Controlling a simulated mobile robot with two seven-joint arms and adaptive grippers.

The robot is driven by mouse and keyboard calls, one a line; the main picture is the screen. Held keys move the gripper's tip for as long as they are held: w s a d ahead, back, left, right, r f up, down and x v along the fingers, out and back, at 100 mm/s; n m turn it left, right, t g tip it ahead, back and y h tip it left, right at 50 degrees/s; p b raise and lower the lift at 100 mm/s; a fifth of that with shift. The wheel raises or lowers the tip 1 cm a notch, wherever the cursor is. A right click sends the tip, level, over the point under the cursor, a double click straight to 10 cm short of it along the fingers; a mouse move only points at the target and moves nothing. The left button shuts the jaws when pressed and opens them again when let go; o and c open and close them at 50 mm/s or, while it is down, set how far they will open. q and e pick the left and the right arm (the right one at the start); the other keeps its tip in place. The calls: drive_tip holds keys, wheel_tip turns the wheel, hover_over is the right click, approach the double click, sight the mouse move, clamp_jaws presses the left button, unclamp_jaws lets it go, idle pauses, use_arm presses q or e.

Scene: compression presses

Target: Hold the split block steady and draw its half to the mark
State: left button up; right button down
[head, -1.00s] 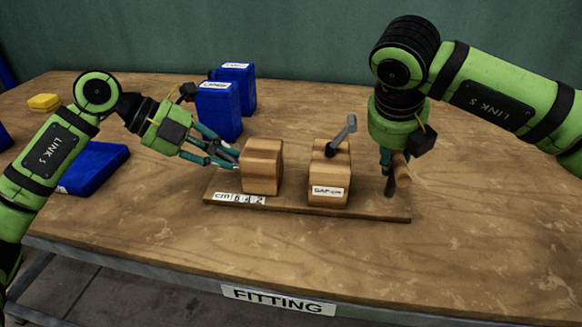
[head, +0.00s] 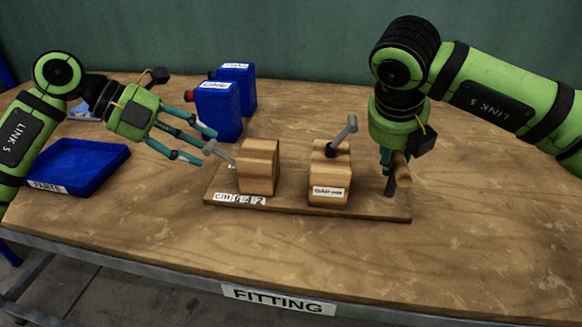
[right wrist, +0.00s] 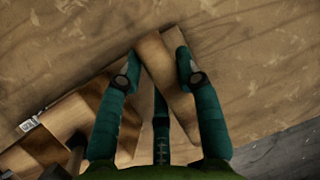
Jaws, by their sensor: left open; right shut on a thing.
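The split block stands as two striped wooden halves on a flat board (head: 375,208), with a gap between them. The left half (head: 258,166) has a grey handle (head: 220,154) on its left side. The right half (head: 328,178) has a grey lever (head: 345,134) on top and a gap label. A "cm" number strip (head: 239,199) lies along the board's front left. My left gripper (head: 207,146) is open, its fingers near the grey handle; contact is unclear. My right gripper (head: 390,178) is shut on a wooden grip (head: 403,169) at the board's right end, also in the right wrist view (right wrist: 168,85).
Two blue containers (head: 217,110) (head: 240,85) stand behind the board. The table (head: 480,240) is clear in front and at the right. Its front edge carries a "FITTING" sign (head: 278,299).

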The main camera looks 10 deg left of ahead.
drive_tip(key=shift+s+f, duration=0.15)
drive_tip(key=shift+f, duration=0.1)
use_arm(q)
drive_tip(key=v, duration=0.3)
drive_tip(key=shift+a+r, duration=0.1)
drive_tip(key=shift+r, duration=0.05)
use_arm(e)
drive_tip(key=c, duration=0.8)
unclamp_jaws()
drive_tip(key=shift+r, duration=0.2)
